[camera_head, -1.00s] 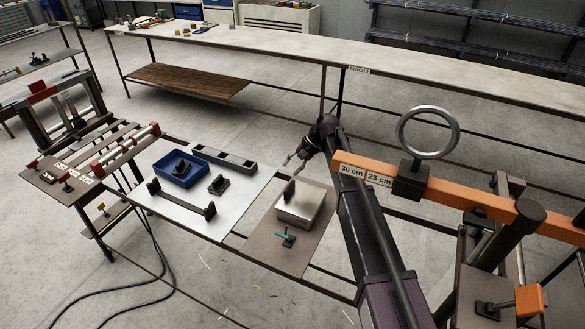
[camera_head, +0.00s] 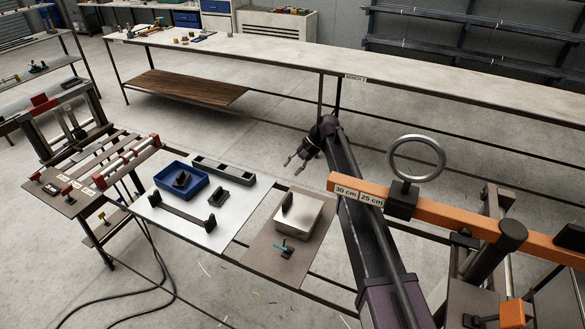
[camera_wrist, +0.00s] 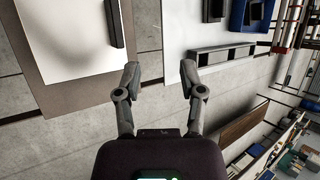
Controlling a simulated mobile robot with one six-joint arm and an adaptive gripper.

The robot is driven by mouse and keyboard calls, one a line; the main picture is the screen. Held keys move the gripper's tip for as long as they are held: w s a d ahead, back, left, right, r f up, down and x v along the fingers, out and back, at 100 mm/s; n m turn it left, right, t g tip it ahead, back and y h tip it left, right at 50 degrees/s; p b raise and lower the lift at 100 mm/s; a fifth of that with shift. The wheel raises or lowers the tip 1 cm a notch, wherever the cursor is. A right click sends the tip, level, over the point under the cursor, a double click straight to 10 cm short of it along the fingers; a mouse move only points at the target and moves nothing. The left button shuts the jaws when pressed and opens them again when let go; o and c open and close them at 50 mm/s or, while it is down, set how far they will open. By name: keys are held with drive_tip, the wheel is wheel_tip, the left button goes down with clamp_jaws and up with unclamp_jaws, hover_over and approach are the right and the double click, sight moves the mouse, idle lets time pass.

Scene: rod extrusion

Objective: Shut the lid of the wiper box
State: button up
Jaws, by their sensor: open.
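The wiper box is a low pale metal box (camera_head: 308,217) on a brown board. A black upright grip (camera_head: 287,204) stands at the left of its pale flat top. I see no clear gap at the lid, but cannot tell whether it is fully shut. In the wrist view the pale top (camera_wrist: 75,50) is at upper left, with the dark grip (camera_wrist: 115,22) near its right edge. My gripper (camera_head: 293,166) is open and empty, beyond the box and apart from it. Its two spread fingers also show in the wrist view (camera_wrist: 160,70), over the floor.
A green-handled clamp (camera_head: 285,249) sits on the board in front of the box. Left of it, a pale plate holds a blue tray (camera_head: 168,191) and black fixtures. An orange beam with a metal ring (camera_head: 416,158) stands at right. A long bench (camera_head: 300,60) runs behind.

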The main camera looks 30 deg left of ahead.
drive_tip(key=shift+w+r+p, duration=0.25)
drive_tip(key=shift+r+p, duration=0.3)
drive_tip(key=shift+r, duration=0.1)
drive_tip(key=shift+w+r+p, duration=0.25)
drive_tip(key=shift+r+p, duration=0.3)
drive_tip(key=shift+r, duration=0.05)
